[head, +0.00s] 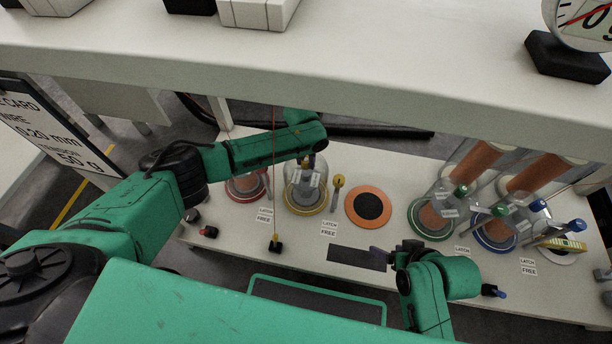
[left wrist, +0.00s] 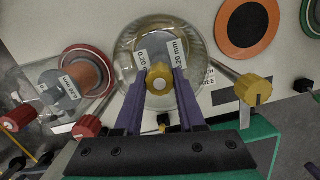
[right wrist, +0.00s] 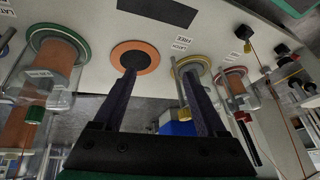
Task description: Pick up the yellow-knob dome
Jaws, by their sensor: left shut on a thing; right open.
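The yellow-knob dome (head: 306,190) is a clear glass dome with paper labels, standing on a yellow-rimmed base in the head view. In the left wrist view its glass (left wrist: 192,45) fills the upper middle, with the yellow knob (left wrist: 159,77) on top. My left gripper (left wrist: 158,74) has its two fingers shut on that knob from either side; in the head view the gripper (head: 308,163) partly hides the knob. I cannot tell whether the dome is raised off its base. My right gripper (head: 384,252) is open and empty above the front of the table, right of the dome.
A yellow-handled latch (head: 338,185) stands right beside the dome. A red-rimmed dome (head: 245,187) is at its left, an orange disc (head: 368,207) at its right. Green-rimmed (head: 430,220) and blue-rimmed (head: 492,232) stations stand further right.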

